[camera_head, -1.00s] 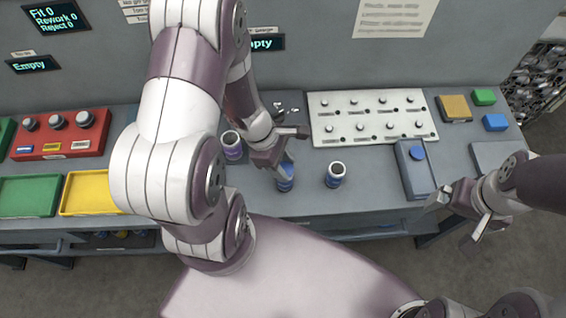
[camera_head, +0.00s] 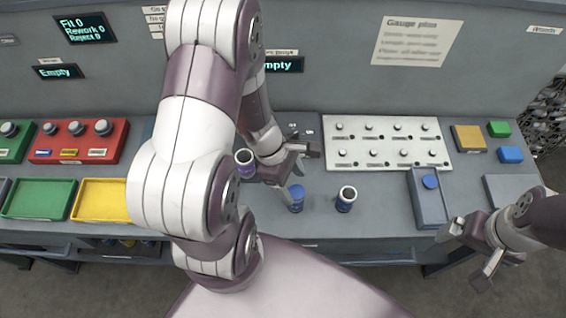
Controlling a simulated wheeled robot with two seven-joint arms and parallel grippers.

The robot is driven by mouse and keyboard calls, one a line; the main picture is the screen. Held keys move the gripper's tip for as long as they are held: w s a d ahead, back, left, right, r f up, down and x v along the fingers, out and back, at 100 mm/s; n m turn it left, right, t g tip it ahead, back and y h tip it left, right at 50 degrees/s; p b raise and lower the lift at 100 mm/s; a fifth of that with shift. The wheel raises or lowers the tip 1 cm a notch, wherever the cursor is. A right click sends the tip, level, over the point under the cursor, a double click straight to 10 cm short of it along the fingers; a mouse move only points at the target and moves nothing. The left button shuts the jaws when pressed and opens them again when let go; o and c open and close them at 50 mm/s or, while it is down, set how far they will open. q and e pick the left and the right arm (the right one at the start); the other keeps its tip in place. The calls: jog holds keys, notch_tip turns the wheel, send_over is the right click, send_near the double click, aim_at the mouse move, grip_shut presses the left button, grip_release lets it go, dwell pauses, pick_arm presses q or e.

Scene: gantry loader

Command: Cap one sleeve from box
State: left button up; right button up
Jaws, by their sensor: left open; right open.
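A blue sleeve (camera_head: 296,200) stands upright on the bench with a blue top, seemingly a cap. My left gripper (camera_head: 306,174) is open just above and behind it; one finger overlaps the sleeve's left edge in the picture, and I cannot tell whether they touch. A purple sleeve (camera_head: 245,164) stands to the left, partly hidden by my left arm. A grey-blue box (camera_head: 429,205) at the right has a blue round piece on it. My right gripper (camera_head: 468,250) is open and empty at the bench's front right.
A white plate with several pegs (camera_head: 387,143) lies behind the sleeves. Yellow (camera_head: 468,138), green and blue blocks sit at the right. A red rack (camera_head: 80,140), a green tray (camera_head: 40,198) and a yellow tray (camera_head: 100,200) are at the left.

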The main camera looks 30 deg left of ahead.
pick_arm(q)
jog(key=p+v, duration=0.1)
jog(key=v, duration=0.8)
jog(key=shift+a+r+p, duration=0.25)
jog(key=shift+r+p, duration=0.1)
pick_arm(e)
notch_tip(320, 180, up, 2)
jog(key=shift+r, duration=0.15)
